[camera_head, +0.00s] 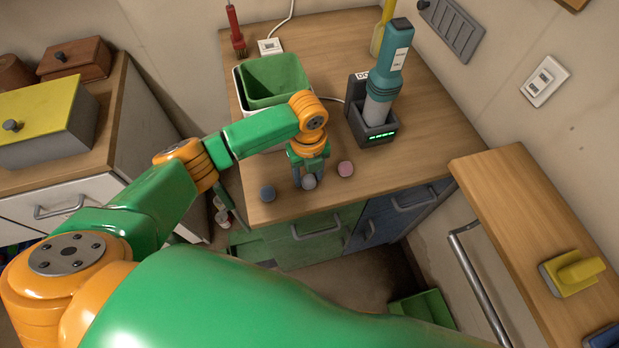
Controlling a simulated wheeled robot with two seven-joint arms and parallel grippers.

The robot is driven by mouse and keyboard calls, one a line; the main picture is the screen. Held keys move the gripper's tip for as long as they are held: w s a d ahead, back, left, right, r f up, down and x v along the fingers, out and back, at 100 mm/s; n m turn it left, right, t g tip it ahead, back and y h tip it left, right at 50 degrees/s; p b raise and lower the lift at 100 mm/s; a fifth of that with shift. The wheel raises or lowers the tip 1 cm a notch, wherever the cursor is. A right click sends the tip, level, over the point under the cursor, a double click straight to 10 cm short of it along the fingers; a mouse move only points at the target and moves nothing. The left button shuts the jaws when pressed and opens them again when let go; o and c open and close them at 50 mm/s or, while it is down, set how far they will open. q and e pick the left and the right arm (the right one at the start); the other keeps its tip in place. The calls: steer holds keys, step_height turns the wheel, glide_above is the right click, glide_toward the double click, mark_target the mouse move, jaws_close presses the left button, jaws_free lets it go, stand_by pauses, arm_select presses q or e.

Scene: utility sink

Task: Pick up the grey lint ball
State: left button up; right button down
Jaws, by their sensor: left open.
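The grey lint ball (309,182) lies on the wooden counter (395,165) near its front edge. A blue-grey ball (267,193) lies to its left and a pink ball (345,169) to its right. My left gripper (309,176) points down at the grey ball, its two fingers apart. The fingers appear to be just behind or around the ball; I cannot tell whether they touch it. My right gripper is not in view.
A green bin in a white holder (240,98) stands behind my left gripper. A teal handheld device in a dark dock (372,128) stands to the right. A wooden ledge with a yellow-handled brush (572,272) is at the far right. The counter's right front is clear.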

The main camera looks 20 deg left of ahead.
arm_select(q)
steer(key=shift+s+r, duration=0.15)
steer(key=shift+s, duration=0.2)
jaws_close()
steer(key=shift+w, duration=0.1)
steer(key=shift+w, duration=0.15)
